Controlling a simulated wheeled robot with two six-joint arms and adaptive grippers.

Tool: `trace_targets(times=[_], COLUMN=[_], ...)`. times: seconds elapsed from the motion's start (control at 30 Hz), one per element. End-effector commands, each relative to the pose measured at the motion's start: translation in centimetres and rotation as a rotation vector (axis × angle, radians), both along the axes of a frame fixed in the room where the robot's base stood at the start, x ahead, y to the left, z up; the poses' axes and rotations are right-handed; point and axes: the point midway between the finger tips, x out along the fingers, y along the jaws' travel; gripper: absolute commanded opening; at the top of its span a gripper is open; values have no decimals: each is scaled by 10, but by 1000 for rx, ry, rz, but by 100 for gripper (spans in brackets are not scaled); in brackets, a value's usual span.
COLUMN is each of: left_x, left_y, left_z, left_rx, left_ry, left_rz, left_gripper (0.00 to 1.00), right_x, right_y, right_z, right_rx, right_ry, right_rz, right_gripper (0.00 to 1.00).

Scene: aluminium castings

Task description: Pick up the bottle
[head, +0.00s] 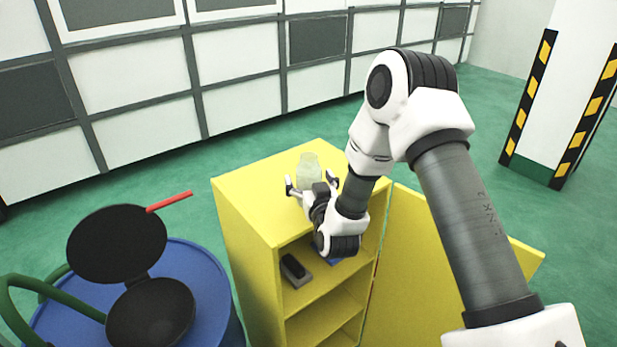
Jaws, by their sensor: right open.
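A pale, see-through greenish bottle (309,170) stands upright on top of the yellow cabinet (248,195). My right gripper (311,186) is open at the bottle, with one finger to its left and the other to its right. The gripper's body hides part of the cabinet top in front of the bottle. I cannot tell whether the fingers touch the bottle. My left gripper is not in view.
The cabinet's yellow door (430,270) stands open to the right. A dark object (295,268) lies on the upper shelf. A blue barrel (205,290) with black round plates and a red bar (169,201) stands left. A striped pillar (565,100) stands back right.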

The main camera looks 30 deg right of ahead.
Motion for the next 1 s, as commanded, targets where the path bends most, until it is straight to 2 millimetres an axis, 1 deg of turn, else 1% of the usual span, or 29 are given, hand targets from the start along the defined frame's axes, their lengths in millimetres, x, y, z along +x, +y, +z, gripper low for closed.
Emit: trace_targets(times=[0.1, 0.13, 0.17, 0.2, 0.27, 0.3, 0.33, 0.73, 0.87, 1.0], left_x=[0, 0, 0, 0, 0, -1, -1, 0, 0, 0], left_y=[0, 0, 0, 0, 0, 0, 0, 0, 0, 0], left_z=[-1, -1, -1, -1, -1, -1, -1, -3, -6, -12], left_rx=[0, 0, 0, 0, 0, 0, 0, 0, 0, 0], left_ry=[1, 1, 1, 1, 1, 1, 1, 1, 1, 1], left_rz=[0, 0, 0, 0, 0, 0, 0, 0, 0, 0], left_gripper=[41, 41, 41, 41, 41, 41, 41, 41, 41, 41], right_x=[0, 0, 0, -1, -1, -1, -1, -1, -1, 0], right_y=[0, 0, 0, 0, 0, 0, 0, 0, 0, 0], right_z=[-1, -1, -1, -1, -1, -1, -1, 1, 11, 29], right_rx=[0, 0, 0, 0, 0, 0, 0, 1, 1, 1], right_ry=[0, 0, 0, 0, 0, 0, 0, 3, 0, -3], right_rz=[1, 1, 1, 1, 0, 1, 1, 1, 0, 0], right_gripper=[92, 89, 78, 64, 43, 28, 19, 18, 18, 18])
